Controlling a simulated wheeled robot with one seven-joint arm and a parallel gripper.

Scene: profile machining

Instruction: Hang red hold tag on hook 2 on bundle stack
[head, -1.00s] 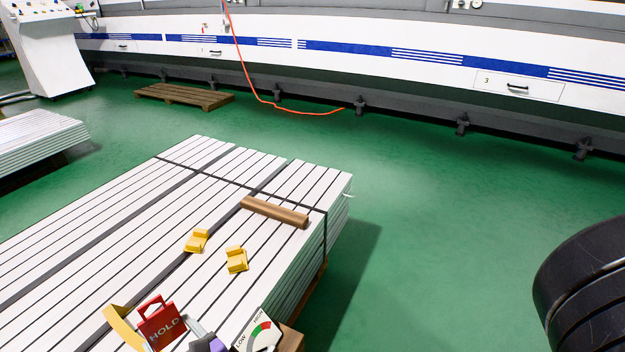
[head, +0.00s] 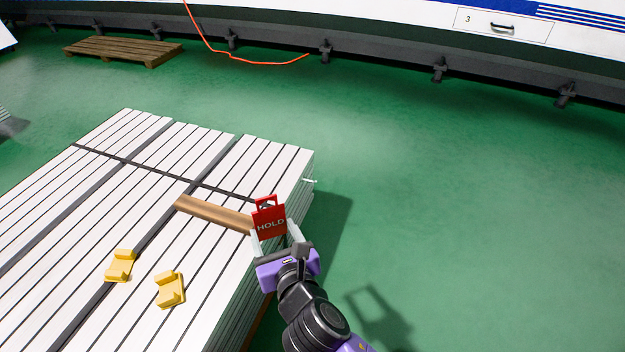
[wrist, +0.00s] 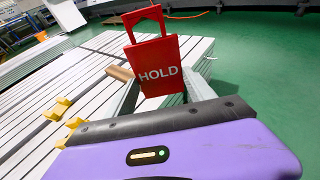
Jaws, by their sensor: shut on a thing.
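The red hold tag (head: 270,222) has white HOLD lettering and a square loop handle on top. My gripper (head: 275,237) is shut on its lower part and holds it upright, with the loop free above the fingers. In the wrist view the tag (wrist: 157,68) stands between the fingers. The bundle stack (head: 215,150) of white profiles is strapped with dark bands. In the head view the tag appears over the stack's right edge. A small hook (head: 310,181) sticks out from the stack's right side near the far corner; its number cannot be read.
A brown tube (head: 212,213) lies on the stack, its right end beside the tag in the picture. Two yellow blocks (head: 121,265) (head: 170,288) sit nearer on the stack. Green floor (head: 450,230) is clear to the right. A wooden pallet (head: 122,50) lies behind.

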